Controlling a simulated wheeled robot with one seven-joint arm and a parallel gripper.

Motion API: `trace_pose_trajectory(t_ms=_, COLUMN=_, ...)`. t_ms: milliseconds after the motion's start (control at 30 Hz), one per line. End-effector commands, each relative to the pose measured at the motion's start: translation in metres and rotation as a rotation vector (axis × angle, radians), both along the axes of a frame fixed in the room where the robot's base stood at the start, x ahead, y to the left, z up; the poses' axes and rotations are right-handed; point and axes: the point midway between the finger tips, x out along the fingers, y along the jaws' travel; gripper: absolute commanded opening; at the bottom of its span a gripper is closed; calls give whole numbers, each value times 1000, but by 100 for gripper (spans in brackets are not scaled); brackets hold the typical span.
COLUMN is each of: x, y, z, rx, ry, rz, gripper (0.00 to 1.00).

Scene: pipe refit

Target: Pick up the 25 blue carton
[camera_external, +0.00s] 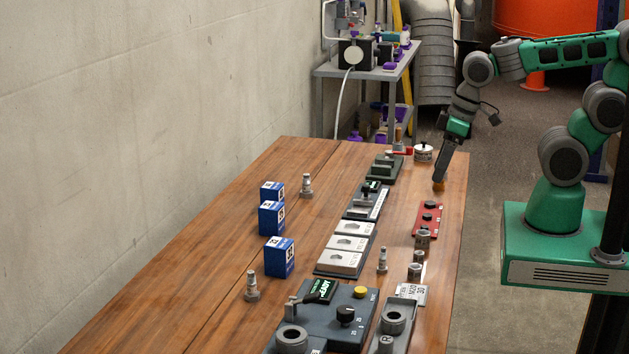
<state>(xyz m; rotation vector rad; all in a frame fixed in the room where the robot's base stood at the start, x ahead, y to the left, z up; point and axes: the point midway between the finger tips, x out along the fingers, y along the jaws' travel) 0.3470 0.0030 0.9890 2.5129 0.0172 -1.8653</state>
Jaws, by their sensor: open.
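Several blue and white cartons stand upright in a row on the left side of the wooden table: a far, smaller one (272,193), a middle one (272,218) and a near, larger one (279,257). Their printed labels are too small to read, so I cannot tell which is the 25 carton. My gripper (439,186) points down over the table's far right part, well to the right of the cartons. It is open, with nothing seen in it, and touches no carton.
Grey metal fittings stand beside the cartons, one behind (306,187) and one in front (251,287). A grey tray with pale blocks (347,249), a red plate (429,218) and a dark fixture with a display (330,318) lie between or near. A wall borders the left.

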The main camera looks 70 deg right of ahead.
Motion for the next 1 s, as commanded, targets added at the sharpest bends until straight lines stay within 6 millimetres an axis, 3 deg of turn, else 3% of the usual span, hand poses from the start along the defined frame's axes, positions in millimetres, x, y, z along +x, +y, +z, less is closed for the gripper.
trace_pose_trajectory(t_ms=133, x=0, y=0, z=0, rx=0, ry=0, rz=0, gripper=73)
trace_pose_trajectory(t_ms=367, x=1, y=0, z=0, rx=-3, ry=-2, rz=5, gripper=73)
trace_pose_trajectory(t_ms=467, x=22, y=-2, z=-3, rx=-38, ry=-42, rz=90, gripper=73)
trace_pose_trajectory(t_ms=567, x=77, y=-5, z=-9, rx=-158, ry=-149, rz=316, gripper=73)
trace_pose_trajectory(t_ms=667, x=152, y=-11, z=-16, rx=-388, ry=-282, rz=633, gripper=73)
trace_pose_trajectory(t_ms=800, x=248, y=-15, z=-27, rx=-840, ry=-404, rz=1075, gripper=73)
trace_pose_trajectory(t_ms=900, x=304, y=-11, z=-38, rx=-1230, ry=-414, rz=1364, gripper=73)
trace_pose_trajectory(t_ms=1000, x=347, y=1, z=-50, rx=-1661, ry=-346, rz=1608, gripper=73)
